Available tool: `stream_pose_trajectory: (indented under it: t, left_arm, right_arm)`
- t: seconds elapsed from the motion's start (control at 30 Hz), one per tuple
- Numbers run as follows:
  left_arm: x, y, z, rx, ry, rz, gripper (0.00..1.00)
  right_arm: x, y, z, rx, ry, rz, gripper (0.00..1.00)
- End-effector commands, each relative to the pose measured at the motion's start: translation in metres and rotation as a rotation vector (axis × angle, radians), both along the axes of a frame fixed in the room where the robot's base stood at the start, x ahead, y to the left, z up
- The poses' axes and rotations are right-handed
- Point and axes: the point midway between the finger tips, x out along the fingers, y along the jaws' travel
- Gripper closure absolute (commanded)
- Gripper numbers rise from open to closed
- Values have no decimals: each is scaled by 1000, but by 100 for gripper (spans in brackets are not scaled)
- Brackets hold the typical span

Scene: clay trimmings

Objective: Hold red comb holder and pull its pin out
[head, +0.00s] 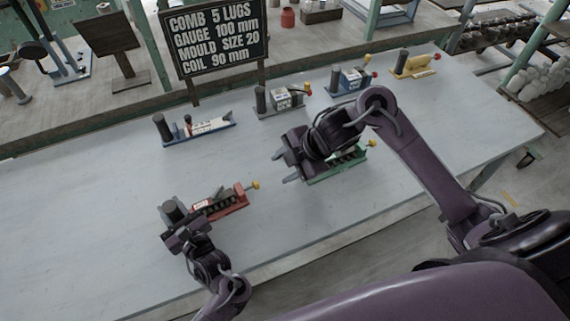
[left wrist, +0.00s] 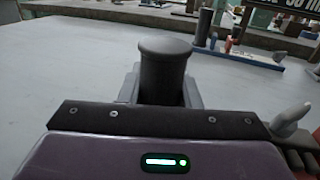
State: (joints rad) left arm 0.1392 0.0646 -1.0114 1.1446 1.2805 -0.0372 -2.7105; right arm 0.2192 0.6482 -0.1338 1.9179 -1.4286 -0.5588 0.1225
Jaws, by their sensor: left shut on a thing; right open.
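The red comb holder (head: 228,204) lies on the table at the left middle in the head view, with a dark upright post at its left end. A yellow-knobbed pin (head: 255,185) sticks out of its right end. My left gripper (head: 174,222) is shut on the holder's dark post, which stands between the fingers in the left wrist view (left wrist: 165,75). Part of the red body shows at that view's right edge. My right gripper (head: 283,168) is open and empty, above the table, up and right of the red holder and its pin.
A green holder (head: 322,179) with a yellow knob lies partly hidden behind my right gripper. Blue (head: 212,132), grey (head: 284,108), another blue (head: 350,84) and yellow (head: 415,70) holders stand along the back. A black sign (head: 214,38) stands behind. The front of the table is clear.

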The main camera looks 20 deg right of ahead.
Motion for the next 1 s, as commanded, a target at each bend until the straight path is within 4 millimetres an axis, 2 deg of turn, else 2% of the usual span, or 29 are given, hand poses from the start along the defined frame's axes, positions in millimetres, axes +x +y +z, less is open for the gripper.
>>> stream_pose_trajectory:
  t: [0.2, 0.23, 0.4, 0.77, 0.87, 1.0]
  left_arm:
    - [-1, 3, -3, 5, 7, 4, 100]
    - [-1, 3, -3, 5, 7, 4, 67]
    - [0, 2, -2, 3, 4, 3, 45]
    - [-5, -2, -1, -1, 2, 0, 45]
    - [-18, -6, -2, -1, 3, -1, 45]
    - [-46, -14, -2, -3, 5, 0, 45]
  right_arm:
    - [0, 0, -1, 0, 0, 0, 55]
    - [0, 0, -1, 0, 0, 1, 55]
    - [0, 0, -1, 0, 0, 1, 55]
    - [0, 0, 0, 0, 0, 1, 55]
    - [0, 0, 0, 0, 0, 1, 55]
    - [0, 0, 0, 0, 0, 1, 55]
